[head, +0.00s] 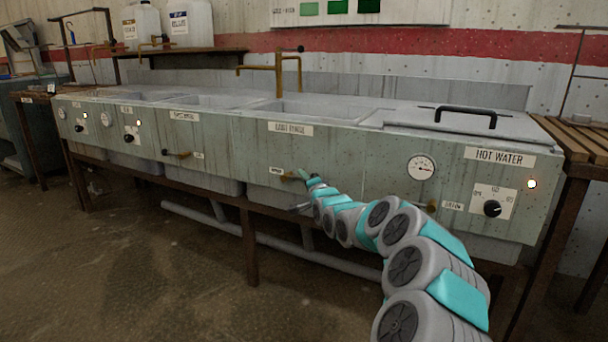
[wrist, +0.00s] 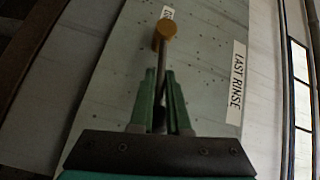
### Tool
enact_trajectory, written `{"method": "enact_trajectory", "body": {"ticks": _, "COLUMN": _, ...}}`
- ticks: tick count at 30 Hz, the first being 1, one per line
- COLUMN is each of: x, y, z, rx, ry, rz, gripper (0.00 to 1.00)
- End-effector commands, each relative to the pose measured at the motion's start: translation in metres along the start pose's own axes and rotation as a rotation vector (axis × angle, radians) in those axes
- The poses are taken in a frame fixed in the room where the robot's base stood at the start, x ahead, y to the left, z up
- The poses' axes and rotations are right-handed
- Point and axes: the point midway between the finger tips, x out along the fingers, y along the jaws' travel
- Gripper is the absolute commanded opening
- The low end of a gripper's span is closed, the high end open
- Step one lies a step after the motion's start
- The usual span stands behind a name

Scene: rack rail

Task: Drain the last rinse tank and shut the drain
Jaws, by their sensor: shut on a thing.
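The last rinse tank (head: 318,109) is the middle basin of the long grey sink unit, with a LAST RINSE label (head: 291,129) on its front; the label also shows in the wrist view (wrist: 236,82). Its drain valve (head: 288,178) is low on the front panel beside a small label. In the wrist view the valve shows a round brass body (wrist: 164,31) and a thin dark lever (wrist: 163,58). My gripper (head: 304,175) is at this valve, its green fingers (wrist: 160,90) shut on the lever. The water level inside the tank cannot be made out.
A brass tap (head: 279,72) stands behind the tank. To the right are a lidded hot water tank with a black handle (head: 465,112), a gauge (head: 421,168) and a dial (head: 492,208). Another drain valve (head: 180,154) is to the left. The floor in front is clear.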

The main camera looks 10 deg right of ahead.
Motion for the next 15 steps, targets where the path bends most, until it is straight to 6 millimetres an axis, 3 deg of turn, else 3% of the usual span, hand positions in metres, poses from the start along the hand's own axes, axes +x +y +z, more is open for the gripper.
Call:
{"method": "enact_trajectory", "body": {"ticks": 1, "x": 0.0, "y": -0.012, "z": -0.004, "rx": -0.03, "ry": -0.006, "rz": 0.028, "gripper": 0.0}}
{"method": "enact_trajectory", "body": {"ticks": 4, "x": 0.002, "y": -0.019, "z": -0.005, "rx": -0.094, "ry": -0.024, "rz": 0.091, "gripper": 0.0}}
{"method": "enact_trajectory", "body": {"ticks": 15, "x": 0.011, "y": -0.035, "z": 0.001, "rx": -0.339, "ry": -0.094, "rz": 0.336, "gripper": 0.0}}
